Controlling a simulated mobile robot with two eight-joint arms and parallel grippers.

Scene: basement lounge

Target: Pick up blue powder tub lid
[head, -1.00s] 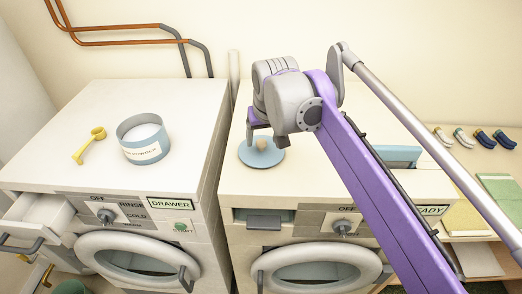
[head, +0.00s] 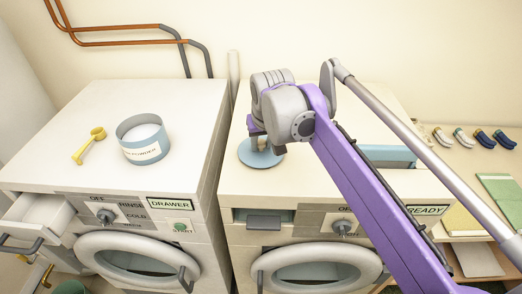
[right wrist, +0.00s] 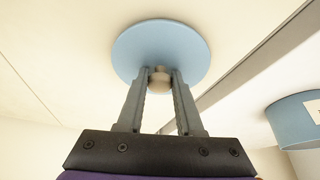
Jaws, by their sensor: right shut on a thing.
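The blue powder tub lid (head: 272,161) is a flat light-blue disc with a pale knob, on top of the right-hand machine; I cannot tell whether it is lifted slightly. My right gripper (head: 264,143) is over it, partly hidden by its own wrist. In the right wrist view, the gripper (right wrist: 160,78) has its fingers on both sides of the knob (right wrist: 160,80), shut on it, with the disc (right wrist: 160,40) beyond. The open blue powder tub (head: 142,152), with white powder inside, stands on the left-hand machine. My left gripper is not in view.
A yellow scoop (head: 90,146) lies left of the tub. An open drawer (head: 42,215) juts from the left-hand machine (head: 75,120). Several pegs or clips (head: 480,138) and folded cloths (head: 500,190) lie on the shelf at right. The left-hand machine's top has free room.

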